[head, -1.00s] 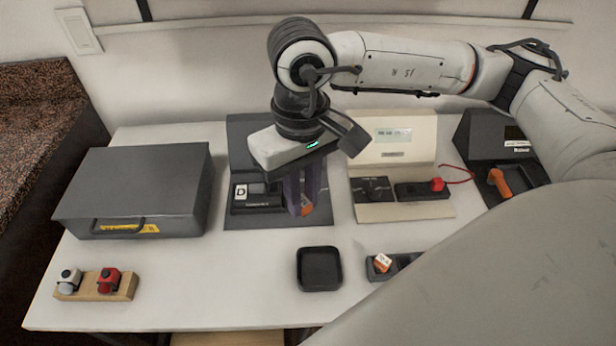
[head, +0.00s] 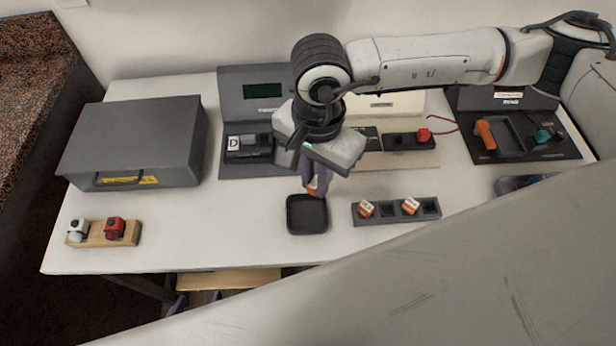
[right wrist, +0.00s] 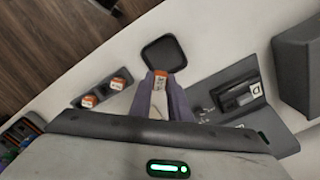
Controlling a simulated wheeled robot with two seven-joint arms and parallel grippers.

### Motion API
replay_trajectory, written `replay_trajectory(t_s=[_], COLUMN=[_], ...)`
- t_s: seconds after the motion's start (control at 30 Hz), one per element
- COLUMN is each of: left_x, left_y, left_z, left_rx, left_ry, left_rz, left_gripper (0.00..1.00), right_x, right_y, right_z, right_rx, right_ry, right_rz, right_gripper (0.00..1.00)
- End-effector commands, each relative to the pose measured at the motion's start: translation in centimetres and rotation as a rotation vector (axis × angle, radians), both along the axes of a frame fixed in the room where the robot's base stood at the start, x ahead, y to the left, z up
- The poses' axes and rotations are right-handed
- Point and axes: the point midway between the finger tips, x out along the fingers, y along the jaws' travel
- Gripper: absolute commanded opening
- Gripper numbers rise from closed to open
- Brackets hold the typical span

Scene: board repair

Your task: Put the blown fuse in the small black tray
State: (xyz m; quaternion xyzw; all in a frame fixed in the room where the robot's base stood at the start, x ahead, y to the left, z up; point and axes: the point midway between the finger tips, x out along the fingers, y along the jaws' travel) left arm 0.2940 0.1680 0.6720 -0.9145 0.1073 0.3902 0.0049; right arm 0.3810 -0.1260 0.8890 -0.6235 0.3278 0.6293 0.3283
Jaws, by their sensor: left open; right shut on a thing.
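The small black tray (head: 307,228) lies empty on the white table, near the front middle. It also shows in the right wrist view (right wrist: 165,54). My right gripper (head: 316,188) is shut on an orange fuse with a white label (right wrist: 160,80). In the head view the fuse (head: 312,186) shows only in part between the purple fingers, just behind the tray's far edge. In the right wrist view it overlaps the tray's near edge; I cannot tell its exact height. My left gripper (head: 197,299) is open and empty, low below the table's front edge, with only its fingertips showing.
A dark rack (head: 388,214) right of the tray holds two orange and white fuses. A grey device marked D (head: 249,147), a beige device (head: 409,139) and a dark station (head: 525,137) stand behind. A grey case (head: 135,145) and a wooden block (head: 103,236) are on the left.

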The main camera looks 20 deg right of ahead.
Motion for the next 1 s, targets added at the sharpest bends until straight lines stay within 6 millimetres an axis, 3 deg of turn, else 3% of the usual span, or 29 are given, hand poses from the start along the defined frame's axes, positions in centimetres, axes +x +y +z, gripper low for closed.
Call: replay_trajectory(t_s=[0.1, 0.3, 0.57, 1.0], left_x=[0.0, 0.1, 0.2, 0.2], left_y=[0.0, 0.0, 0.0, 0.0], left_z=[0.9, 1.1, 1.0, -0.6], left_rx=[0.0, 0.0, 0.0, 0.0], left_ry=[-0.001, -0.002, -0.004, -0.005], left_rz=[0.0, 0.001, 0.001, 0.001], left_gripper=[0.54, 0.54, 0.54, 0.54], right_x=[-0.2, -0.4, -0.4, -0.4], right_y=[1.1, 1.8, 1.8, 1.8], right_z=[-0.6, -1.4, -2.5, -6.8], right_rx=[-0.005, -0.006, -0.007, -0.007], right_ry=[-0.003, -0.007, -0.006, -0.006], right_rz=[-0.147, -0.26, -0.267, -0.265], right_gripper=[0.0, 0.0, 0.0, 0.0])
